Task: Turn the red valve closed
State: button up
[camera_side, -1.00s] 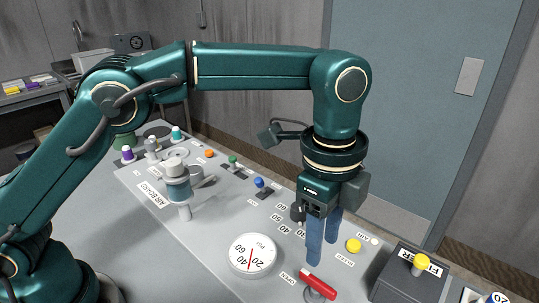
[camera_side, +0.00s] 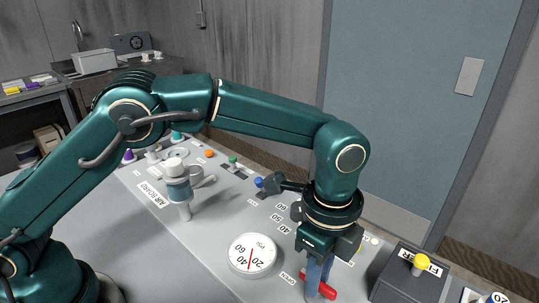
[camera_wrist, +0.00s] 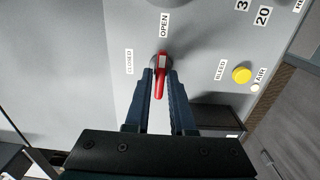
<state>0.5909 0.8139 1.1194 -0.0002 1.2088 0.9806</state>
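The red valve handle (camera_side: 327,289) is a short lever on the grey panel, partly hidden by my fingers in the side view. In the wrist view the red handle (camera_wrist: 160,79) lies lengthwise between my two blue fingers, its pivot end near the OPEN label (camera_wrist: 164,25). The CLOSED label (camera_wrist: 129,62) is left of the pivot. My gripper (camera_side: 316,288) points down at the panel. In the wrist view my gripper (camera_wrist: 160,84) is open around the handle, with a narrow gap seeming to show on each side.
A white dial gauge (camera_side: 252,255) is left of the valve. A dark box with a yellow knob (camera_side: 421,262) stands to the right. A yellow BLEED button (camera_wrist: 242,75) is right of the handle in the wrist view.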

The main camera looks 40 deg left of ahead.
grip_shut()
jog(key=shift+n, duration=0.3)
jog(key=n, duration=0.3)
jog(key=shift+n, duration=0.3)
jog(key=n, duration=0.4)
jog(key=shift+r+n, duration=0.1)
jog(key=shift+n, duration=0.2)
jog(key=n, duration=0.4)
jog(key=shift+n, duration=2.5)
